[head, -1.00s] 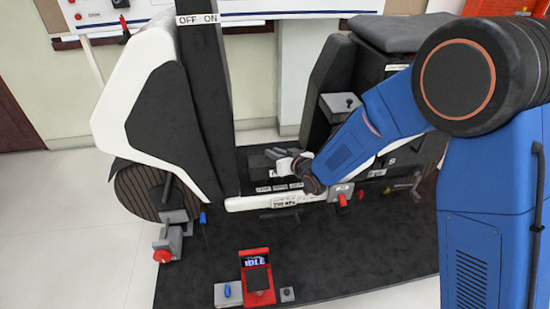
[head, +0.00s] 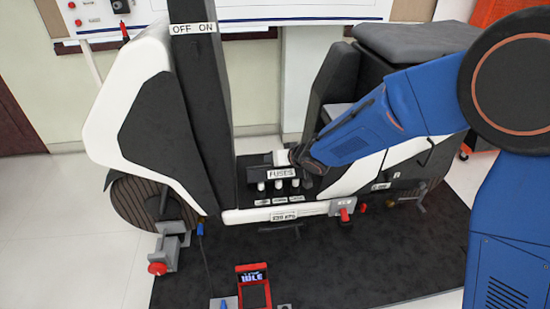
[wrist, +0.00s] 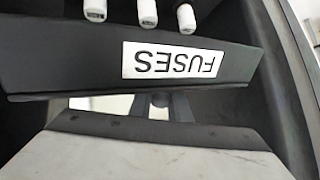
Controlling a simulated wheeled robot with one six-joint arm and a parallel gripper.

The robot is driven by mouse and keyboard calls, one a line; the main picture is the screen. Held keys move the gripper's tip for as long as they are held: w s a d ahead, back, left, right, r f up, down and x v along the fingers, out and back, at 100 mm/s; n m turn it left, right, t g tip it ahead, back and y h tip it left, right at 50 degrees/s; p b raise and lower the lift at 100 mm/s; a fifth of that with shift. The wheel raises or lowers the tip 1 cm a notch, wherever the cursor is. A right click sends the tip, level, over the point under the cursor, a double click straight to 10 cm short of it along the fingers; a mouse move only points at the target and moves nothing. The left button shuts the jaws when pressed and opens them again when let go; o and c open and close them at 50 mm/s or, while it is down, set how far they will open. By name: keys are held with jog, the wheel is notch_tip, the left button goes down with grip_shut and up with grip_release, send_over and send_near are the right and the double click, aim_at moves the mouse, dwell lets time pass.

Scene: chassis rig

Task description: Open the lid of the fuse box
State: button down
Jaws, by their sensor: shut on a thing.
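The fuse box (head: 246,197) sits low in the middle of the white and black machine. Its dark lid (head: 258,162) is tilted up, with its FUSES label (head: 284,173) facing out. White fuses (head: 278,184) show below the label. My gripper (head: 285,158) is shut on the lid at its upper right; its fingertips are partly hidden by the wrist. In the wrist view the lid (wrist: 65,55) spans the picture with the label upside down, and several white fuses (wrist: 146,13) show beyond it.
A dark column (head: 203,100) marked OFF ON rises left of the box. The seat (head: 325,85) stands behind and right. A red-framed display (head: 253,283) is on the dark mat (head: 350,260) in front. A red knob (head: 345,212) is at the machine's lower right edge.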

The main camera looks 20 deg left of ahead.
dwell(0.4)
jog(key=c, duration=1.7)
grip_release()
jog(key=v, duration=1.7)
jog(key=shift+r, duration=0.2)
